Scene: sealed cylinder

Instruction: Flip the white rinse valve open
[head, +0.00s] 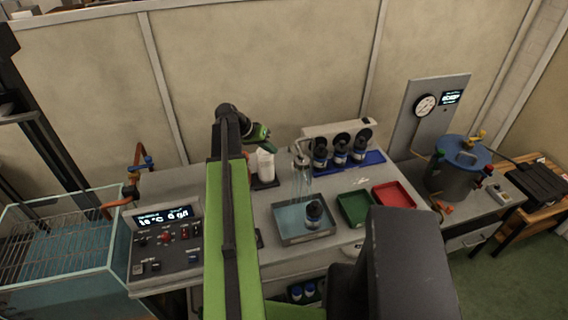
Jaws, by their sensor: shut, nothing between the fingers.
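My gripper (269,147) is at the end of my green and black arm, over the back of the bench, just above a white container (265,165) on a dark pad. It is shut and empty; its fingertips are small and hard to make out. A pale tap-like fitting (300,157) stands to its right, with thin clear streaks below it over a grey tray (288,238). The white rinse valve cannot be clearly picked out at this size. It may be part of that fitting or hidden by my arm.
A dark-capped bottle (314,212) stands in the tray. Several dark-topped bottles stand on a blue strip (374,157) at the back. Green (354,208) and red (393,196) bins lie right of the tray. A control panel (165,240) is at left, a blue-lidded cylinder (453,180) at right.

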